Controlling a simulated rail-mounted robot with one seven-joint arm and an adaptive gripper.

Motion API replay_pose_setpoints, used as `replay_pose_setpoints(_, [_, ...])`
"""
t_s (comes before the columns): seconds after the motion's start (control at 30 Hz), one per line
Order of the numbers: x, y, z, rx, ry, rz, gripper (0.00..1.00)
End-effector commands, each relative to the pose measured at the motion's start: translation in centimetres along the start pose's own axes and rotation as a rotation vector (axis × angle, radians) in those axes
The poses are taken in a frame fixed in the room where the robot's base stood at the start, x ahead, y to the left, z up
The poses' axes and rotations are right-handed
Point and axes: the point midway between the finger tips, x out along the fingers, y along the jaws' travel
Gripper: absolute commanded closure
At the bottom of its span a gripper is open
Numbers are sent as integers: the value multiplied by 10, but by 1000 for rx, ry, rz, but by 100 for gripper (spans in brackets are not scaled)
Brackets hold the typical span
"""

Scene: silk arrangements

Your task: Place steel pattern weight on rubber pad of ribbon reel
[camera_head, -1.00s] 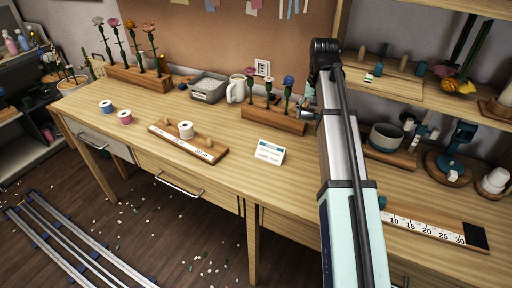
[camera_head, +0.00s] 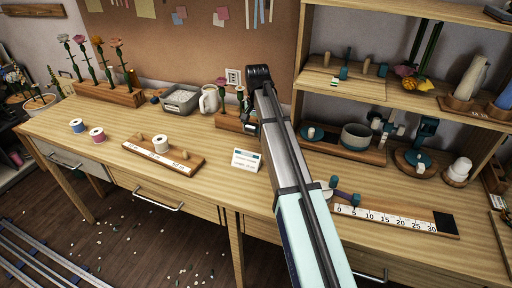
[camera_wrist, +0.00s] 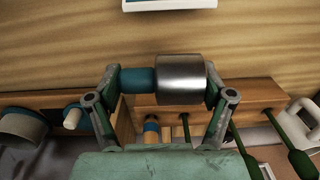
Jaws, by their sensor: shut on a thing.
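In the wrist view my gripper (camera_wrist: 160,98) is shut on the steel pattern weight (camera_wrist: 181,79), a shiny steel cylinder with a teal end (camera_wrist: 137,80). It lies sideways between the fingers. In the head view my gripper (camera_head: 251,126) is at the flower rack behind the white card; my arm hides most of it, and the weight cannot be made out. On the right of the bench lies a long board with a number scale (camera_head: 385,217) and a black pad (camera_head: 446,224) at its right end.
The flower rack (camera_head: 228,119) and white card (camera_head: 246,160) are close to my gripper. A mug (camera_head: 209,99), grey tray (camera_head: 181,99) and spool board (camera_head: 185,164) are to the left. A bowl (camera_head: 357,136) and shelf unit (camera_head: 400,90) stand behind the scale board.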

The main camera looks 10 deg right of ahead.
Motion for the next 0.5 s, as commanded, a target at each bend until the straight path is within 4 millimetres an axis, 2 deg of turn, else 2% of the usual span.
replay_pose_setpoints(0.1, [24, 1, 1, 0, -1, 1, 89])
replay_pose_setpoints(0.23, [45, 1, 1, -1, -1, 1, 89])
replay_pose_setpoints(0.5, [62, 0, 0, -1, 1, -1, 89])
